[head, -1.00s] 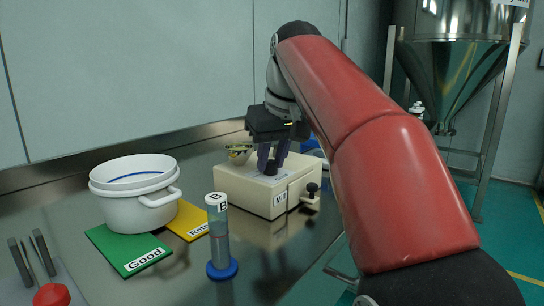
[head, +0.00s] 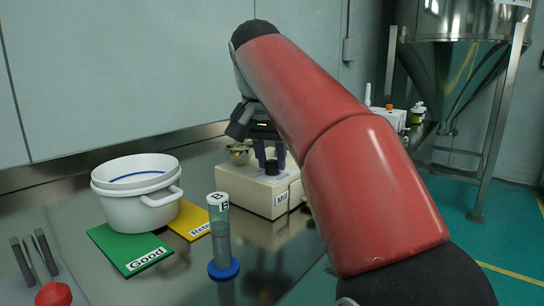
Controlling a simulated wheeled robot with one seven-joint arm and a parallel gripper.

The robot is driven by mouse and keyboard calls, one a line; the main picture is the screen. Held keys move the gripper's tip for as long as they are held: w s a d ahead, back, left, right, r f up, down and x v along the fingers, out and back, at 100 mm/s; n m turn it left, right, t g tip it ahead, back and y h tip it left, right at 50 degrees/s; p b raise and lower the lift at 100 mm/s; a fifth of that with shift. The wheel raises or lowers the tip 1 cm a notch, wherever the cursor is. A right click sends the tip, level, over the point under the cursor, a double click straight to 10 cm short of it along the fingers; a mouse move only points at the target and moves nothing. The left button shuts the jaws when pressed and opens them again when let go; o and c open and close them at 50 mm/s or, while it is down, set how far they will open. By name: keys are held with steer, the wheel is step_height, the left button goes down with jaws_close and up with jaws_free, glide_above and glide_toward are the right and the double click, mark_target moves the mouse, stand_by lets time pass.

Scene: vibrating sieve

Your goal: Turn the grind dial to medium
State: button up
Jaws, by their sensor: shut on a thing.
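The cream mill (head: 240,192), labelled "Mill", stands on the steel counter, partly behind my red arm. Its dark dial (head: 272,168) is on the top face. My gripper (head: 271,158) points down over the mill, with its dark purple fingers on either side of the dial, shut on it. The dial's markings are too small to read, so I cannot tell its setting. My arm hides the mill's right end.
A blue-based tube labelled B (head: 222,240) stands in front of the mill. A small patterned bowl (head: 240,153) is behind it. A steel hopper (head: 465,60) stands at right.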

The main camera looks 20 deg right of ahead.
steer(key=shift+w+a+m+g+h, duration=0.1)
steer(key=shift+m+g+h, duration=0.35)
steer(key=shift+m, duration=1.05)
steer(key=o, duration=1)
steer(key=shift+a+r, duration=0.15)
steer(key=shift+r, duration=0.35)
steer(key=v, duration=0.4)
steer(key=s+a, duration=0.8)
steer(key=shift+s+a, duration=0.3)
steer(key=shift+a, duration=0.05)
